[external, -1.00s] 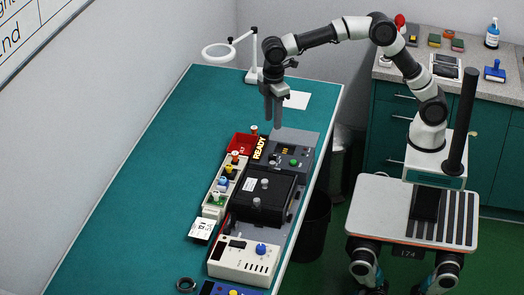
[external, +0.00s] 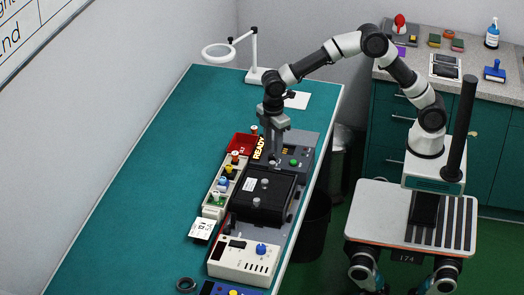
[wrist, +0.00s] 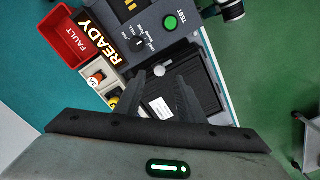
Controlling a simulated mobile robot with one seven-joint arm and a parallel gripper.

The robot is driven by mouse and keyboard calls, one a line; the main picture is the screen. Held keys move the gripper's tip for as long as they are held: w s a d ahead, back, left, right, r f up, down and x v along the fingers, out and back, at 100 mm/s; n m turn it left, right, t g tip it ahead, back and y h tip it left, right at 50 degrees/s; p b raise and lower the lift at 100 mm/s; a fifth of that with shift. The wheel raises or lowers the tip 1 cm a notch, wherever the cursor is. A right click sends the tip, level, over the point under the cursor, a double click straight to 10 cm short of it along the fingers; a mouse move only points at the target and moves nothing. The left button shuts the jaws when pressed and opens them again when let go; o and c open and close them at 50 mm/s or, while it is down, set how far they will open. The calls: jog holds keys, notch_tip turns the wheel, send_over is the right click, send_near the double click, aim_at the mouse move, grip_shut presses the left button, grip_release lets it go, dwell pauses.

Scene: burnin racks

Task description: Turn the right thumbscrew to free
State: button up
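A black box (external: 279,193) with a white label sits in a grey fixture near the bench's right edge. Two silver knobs stand up from it in the external view, a farther one (external: 264,183) and a nearer one (external: 256,202); I cannot tell which is the right thumbscrew. My gripper (external: 269,157) points down beyond the box, over the fixture's panel. In the wrist view my gripper (wrist: 160,78) has its fingers apart with nothing held. One silver knob (wrist: 159,71) shows in the gap between them, apart from both fingers. The rest of the box is partly hidden by the fingers.
The panel has a green TEST button (wrist: 171,22) and a dial (wrist: 139,43). A READY sign (wrist: 99,38) and a red FAULT bin (wrist: 68,38) stand beside it. A strip of coloured connectors (external: 222,183) runs left of the box. The bench's left side is clear.

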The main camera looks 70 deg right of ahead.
aim_at(272, 162)
notch_tip(272, 162, down, 5)
jog(key=shift+f, duration=0.1)
dwell(0.3)
